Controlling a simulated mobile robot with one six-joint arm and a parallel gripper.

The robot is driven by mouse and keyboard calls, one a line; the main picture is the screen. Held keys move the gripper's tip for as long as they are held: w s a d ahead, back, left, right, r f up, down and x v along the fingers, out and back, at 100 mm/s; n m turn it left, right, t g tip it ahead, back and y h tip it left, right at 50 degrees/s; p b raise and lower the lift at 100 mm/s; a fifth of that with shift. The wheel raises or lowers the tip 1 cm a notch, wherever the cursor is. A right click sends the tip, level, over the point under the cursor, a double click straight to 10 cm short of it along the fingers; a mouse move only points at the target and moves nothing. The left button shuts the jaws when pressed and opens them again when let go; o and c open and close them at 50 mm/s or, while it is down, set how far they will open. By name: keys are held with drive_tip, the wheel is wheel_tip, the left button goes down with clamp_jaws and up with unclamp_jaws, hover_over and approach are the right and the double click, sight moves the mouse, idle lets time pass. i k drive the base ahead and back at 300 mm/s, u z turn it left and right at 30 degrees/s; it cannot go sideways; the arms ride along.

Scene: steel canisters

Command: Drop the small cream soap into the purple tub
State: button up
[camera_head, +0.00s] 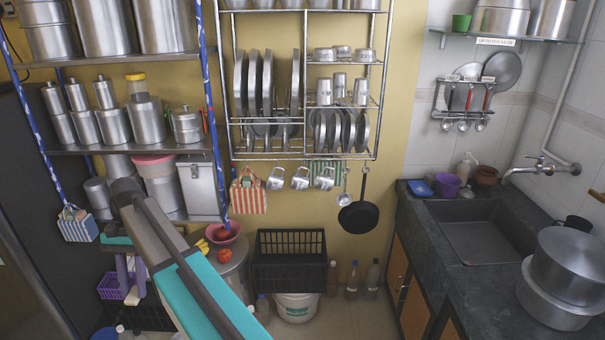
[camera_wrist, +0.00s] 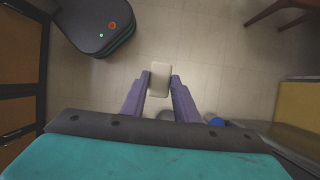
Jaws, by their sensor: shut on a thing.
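A small cream soap (camera_wrist: 160,79) is held between the purple fingertips of my gripper (camera_wrist: 161,84) in the wrist view. The jaws are shut on its sides, and bare floor shows far below it. The purple tub (camera_head: 447,185) stands on the dark counter at the right, behind the sink, far from my gripper. The tub's inside is hard to see.
A blue item (camera_head: 419,188) lies left of the tub; a soap dispenser (camera_head: 465,168) and a brown pot (camera_head: 486,176) stand to its right. The sink (camera_head: 483,232) and large steel pots (camera_head: 567,270) are nearer. A black crate (camera_head: 290,272) stands low in the middle.

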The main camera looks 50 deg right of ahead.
sight(448, 193)
drive_tip(key=u, duration=0.15)
drive_tip(key=i, duration=1.1)
drive_tip(key=z, duration=2.3)
